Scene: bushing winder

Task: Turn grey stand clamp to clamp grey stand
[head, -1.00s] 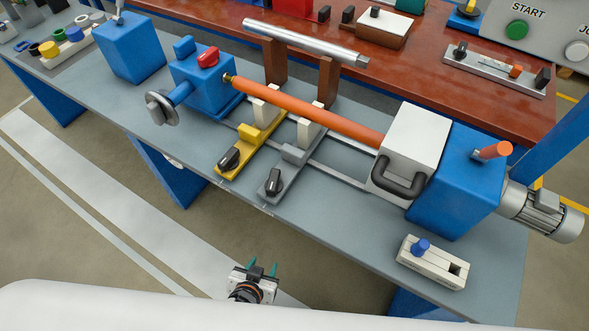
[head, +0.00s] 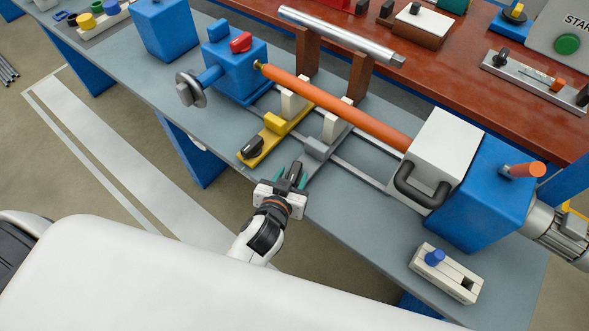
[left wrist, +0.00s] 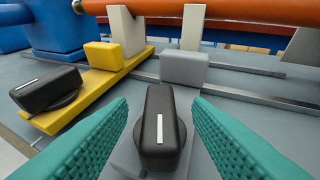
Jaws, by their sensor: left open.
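The grey stand (head: 319,148) sits on the rails under the orange rod, beside the yellow stand (head: 274,127). Its clamp is a black knob with a white line (left wrist: 160,130), seen in the left wrist view. In that view the line points roughly toward the camera. My left gripper (head: 290,178) is open at the front end of the grey stand. Its teal fingers stand on either side of the knob, with a visible gap on both sides. The yellow stand's black knob (left wrist: 48,90) is turned to a slanted angle. My right gripper is not in view.
The orange rod (head: 340,106) runs between the blue tailstock (head: 233,70) and the white headstock box (head: 440,155) with its black handle. A small white block with a blue peg (head: 446,272) stands at the front right.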

